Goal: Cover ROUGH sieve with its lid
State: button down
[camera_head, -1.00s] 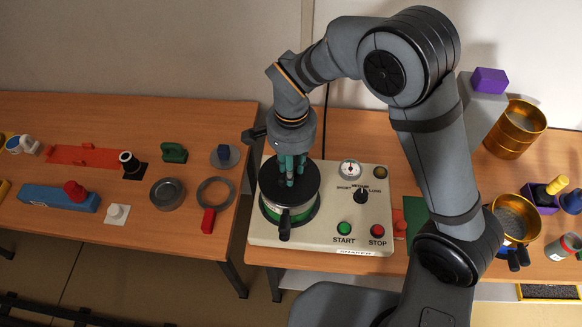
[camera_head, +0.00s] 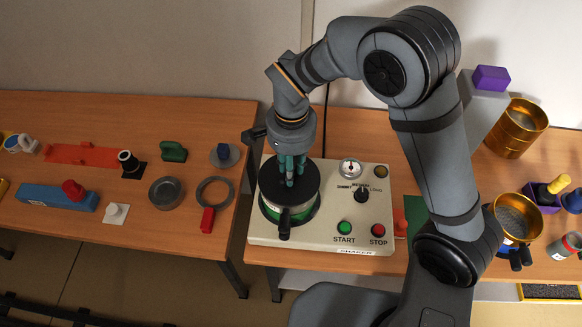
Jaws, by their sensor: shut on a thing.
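My gripper (camera_head: 290,172) points straight down over the shaker, with its teal fingers shut on the black lid (camera_head: 301,193). The fingers hide the middle of the lid. No label reading ROUGH is legible.
The shaker has a dial, a green START button (camera_head: 344,228) and a red STOP button (camera_head: 377,230). Gold sieves (camera_head: 516,128) stand at the right. The left table holds a grey dish (camera_head: 166,193), a grey ring (camera_head: 214,193) and a blue block (camera_head: 52,197). A gap separates the tables.

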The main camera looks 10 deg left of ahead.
jog(key=shift+f+b, duration=0.3)
jog(key=shift+f, duration=0.1)
jog(key=c, duration=1.4)
grip_release()
jog(key=shift+r, duration=0.1)
jog(key=shift+o, duration=0.3)
jog(key=shift+r+p, duration=2.05)
jog(key=shift+r, duration=1)
jog(key=shift+f, duration=0.15)
notch_tip(320, 180, down, 6)
jog(key=b, duration=0.4)
jog(key=shift+r, duration=0.3)
